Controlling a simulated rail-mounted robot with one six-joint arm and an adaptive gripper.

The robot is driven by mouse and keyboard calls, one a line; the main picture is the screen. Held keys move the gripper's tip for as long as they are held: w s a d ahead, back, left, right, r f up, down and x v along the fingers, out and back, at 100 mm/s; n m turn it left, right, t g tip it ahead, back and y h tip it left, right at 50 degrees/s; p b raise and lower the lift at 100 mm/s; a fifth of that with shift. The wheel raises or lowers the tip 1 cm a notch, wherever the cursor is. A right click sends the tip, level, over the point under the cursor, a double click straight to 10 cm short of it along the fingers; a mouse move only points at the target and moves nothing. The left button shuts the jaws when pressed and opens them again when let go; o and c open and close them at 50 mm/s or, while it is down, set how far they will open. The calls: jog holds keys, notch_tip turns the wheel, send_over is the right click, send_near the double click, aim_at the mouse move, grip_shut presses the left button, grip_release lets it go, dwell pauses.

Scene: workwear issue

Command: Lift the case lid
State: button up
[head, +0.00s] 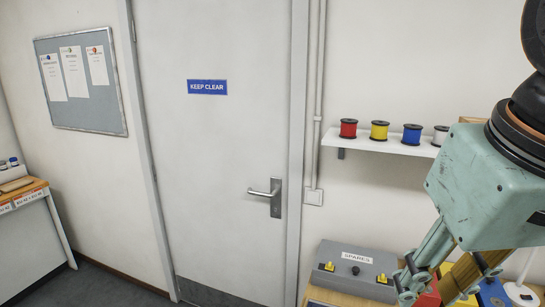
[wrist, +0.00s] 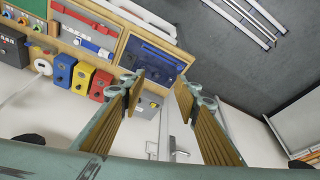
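The grey case (head: 335,258) labelled SPARES is at the bottom centre-right of the head view. A grey box with a yellow spot, probably the case (wrist: 152,98), shows beyond the left finger, partly hidden.
Red, yellow and blue boxes (wrist: 82,78) stand in a row on the bench. A blue tray (wrist: 152,58) is near them. A shelf (head: 375,143) with several spools is on the wall above the case. A door (head: 220,150) marked KEEP CLEAR is to the left.

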jog(key=s+f+b, duration=0.4)
jog(key=f+b, duration=0.1)
jog(key=f, duration=0.3)
jog(key=shift+s+f, duration=0.15)
jog(key=shift+f, duration=0.25)
jog(key=shift+r, duration=0.1)
